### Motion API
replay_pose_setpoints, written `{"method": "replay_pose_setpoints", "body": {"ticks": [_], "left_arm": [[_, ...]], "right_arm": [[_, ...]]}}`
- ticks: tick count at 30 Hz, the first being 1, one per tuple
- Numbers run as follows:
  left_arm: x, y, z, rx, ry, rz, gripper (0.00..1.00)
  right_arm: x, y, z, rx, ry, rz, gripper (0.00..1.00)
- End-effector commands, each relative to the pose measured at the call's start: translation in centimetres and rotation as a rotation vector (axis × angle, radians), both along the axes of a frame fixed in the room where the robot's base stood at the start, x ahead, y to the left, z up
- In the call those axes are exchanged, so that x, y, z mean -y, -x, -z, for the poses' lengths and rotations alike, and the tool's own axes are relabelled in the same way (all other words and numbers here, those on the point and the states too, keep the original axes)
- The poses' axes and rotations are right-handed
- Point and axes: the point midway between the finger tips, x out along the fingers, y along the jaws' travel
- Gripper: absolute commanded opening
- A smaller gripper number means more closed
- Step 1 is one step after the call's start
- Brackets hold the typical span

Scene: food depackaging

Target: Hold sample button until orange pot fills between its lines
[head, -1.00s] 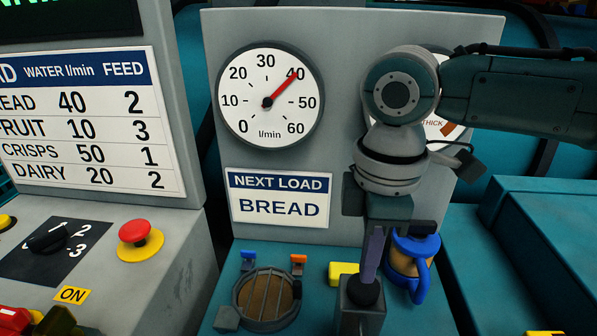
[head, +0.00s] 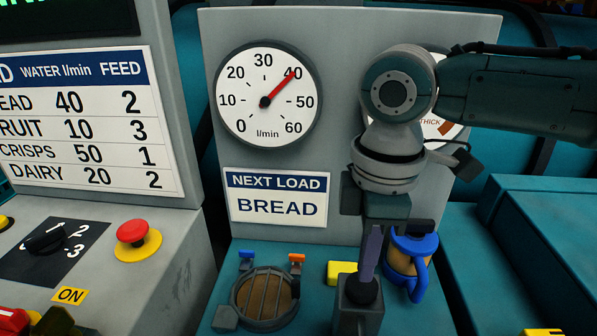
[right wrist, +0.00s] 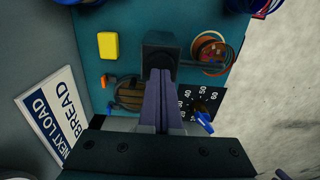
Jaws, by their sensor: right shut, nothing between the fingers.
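My right gripper (head: 368,272) is shut and empty, pointing down, with its purple fingertips at the black button (head: 363,290) on top of a grey box (head: 360,318). The tips appear to touch the button; I cannot tell how far it is pressed. In the right wrist view the shut fingers (right wrist: 160,74) reach the box top. The orange-rimmed pot (right wrist: 199,42) stands beside the box, under a dark spout (right wrist: 192,63). Brown contents show inside; its lines and exact level cannot be made out. The pot is not seen in the head view. My left gripper is not clearly seen.
A blue-handled jug (head: 419,275) stands behind the box. A yellow block (head: 340,271) and a round grate (head: 265,299) lie to the left. The flow gauge (head: 268,93) reads about 40. A red stop button (head: 132,231) sits further left.

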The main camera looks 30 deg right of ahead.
Motion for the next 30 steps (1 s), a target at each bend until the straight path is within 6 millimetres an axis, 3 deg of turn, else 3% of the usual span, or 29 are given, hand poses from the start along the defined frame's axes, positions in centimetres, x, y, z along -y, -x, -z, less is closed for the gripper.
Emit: {"method": "replay_pose_setpoints", "body": {"ticks": [30], "left_arm": [[0.2,0.0,1.4,0.000,0.008,-0.005,0.50]], "right_arm": [[0.0,0.0,2.5,0.000,0.000,0.000,0.00]]}}
